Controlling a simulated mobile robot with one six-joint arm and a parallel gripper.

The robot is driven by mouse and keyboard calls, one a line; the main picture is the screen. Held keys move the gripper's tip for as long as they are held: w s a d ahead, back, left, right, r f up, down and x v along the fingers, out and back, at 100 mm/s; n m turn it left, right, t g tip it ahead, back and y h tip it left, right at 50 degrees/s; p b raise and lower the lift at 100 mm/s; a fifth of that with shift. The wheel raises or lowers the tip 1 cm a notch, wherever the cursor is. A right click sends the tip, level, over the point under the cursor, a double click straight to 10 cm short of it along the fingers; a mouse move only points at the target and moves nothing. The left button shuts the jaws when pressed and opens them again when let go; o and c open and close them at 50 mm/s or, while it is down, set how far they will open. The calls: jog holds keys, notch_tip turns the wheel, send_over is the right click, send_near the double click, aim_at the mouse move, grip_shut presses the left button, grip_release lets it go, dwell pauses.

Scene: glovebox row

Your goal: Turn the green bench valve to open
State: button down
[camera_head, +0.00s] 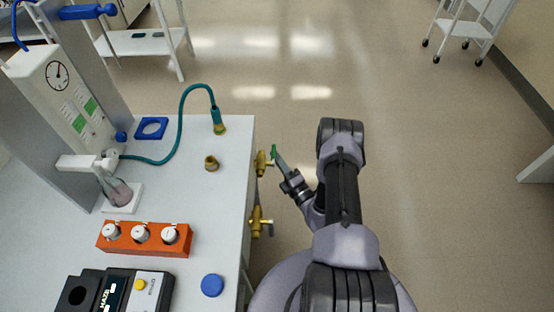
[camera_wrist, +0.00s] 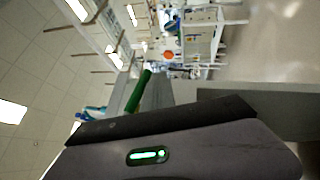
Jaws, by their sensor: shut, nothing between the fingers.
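The green bench valve is a brass body (camera_head: 261,163) on the bench's right side, with a green handle (camera_head: 273,152). The handle also shows in the wrist view as a green bar (camera_wrist: 138,92), tilted in that picture. My gripper (camera_head: 279,160) is shut with nothing held. Its tip is right beside the green handle, on the aisle side. I cannot tell whether they touch. In the wrist view, my gripper's dark housing covers the lower part, and the fingertips are not clear.
A second brass valve (camera_head: 260,221) sits nearer on the same side. The white bench (camera_head: 222,185) carries a teal hose (camera_head: 181,125), a brass fitting (camera_head: 211,163), an orange vial rack (camera_head: 147,239) and a blue disc (camera_head: 212,285).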

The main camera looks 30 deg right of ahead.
jog(key=shift+w+d+r+n+t+p, duration=0.1)
jog(key=shift+w+r+n+t+p, duration=0.1)
jog(key=shift+r+n+t+p, duration=0.25)
dwell(0.5)
jog(key=p+v, duration=0.5)
jog(key=v, duration=1.2)
jog(key=shift+f+p, duration=0.3)
jog(key=shift+p, duration=0.1)
jog(key=shift+s+d, duration=0.1)
jog(key=shift+d, duration=0.05)
